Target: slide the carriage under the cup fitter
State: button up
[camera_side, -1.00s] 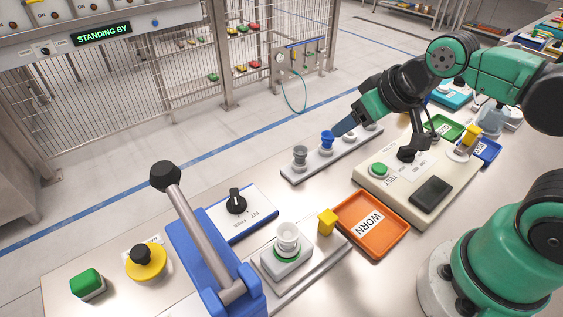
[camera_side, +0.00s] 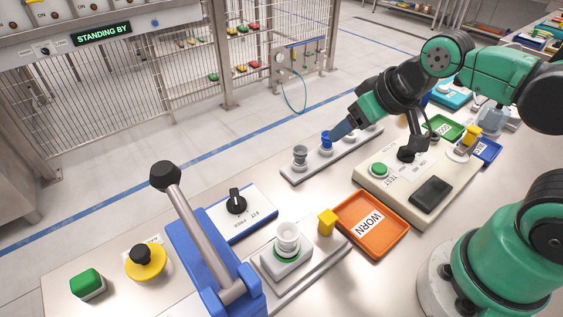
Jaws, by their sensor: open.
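The carriage (camera_side: 281,268) is a pale block on a flat rail, with a white cup (camera_side: 287,236) upright on it and a green ring around the cup's foot. The cup fitter (camera_side: 197,235) is a blue press with a long grey lever and black knob, raised. The carriage sits just right of the fitter, outside it. A yellow block (camera_side: 327,221) stands by the rail's far end; whether it joins the carriage is unclear. My gripper (camera_side: 342,130) is open, at the cup rack beyond the carriage, close to a blue cup (camera_side: 326,140). Its far finger is hidden.
A cup rack (camera_side: 312,167) holds several cups. The orange WORN tray (camera_side: 350,242) lies right of the rail. A beige test station (camera_side: 400,202) stands beneath my arm.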

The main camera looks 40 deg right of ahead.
aim_at(327, 219)
jog(key=s+a+f+g, duration=0.1)
jog(key=a+g, duration=0.1)
jog(key=a, duration=0.1)
jog(key=s+a+f+g, duration=0.4)
jog(key=a, duration=0.1)
jog(key=shift+a+g, duration=0.3)
jog(key=shift+f, duration=2.85)
grip_shut()
jog(key=shift+a, duration=0.1)
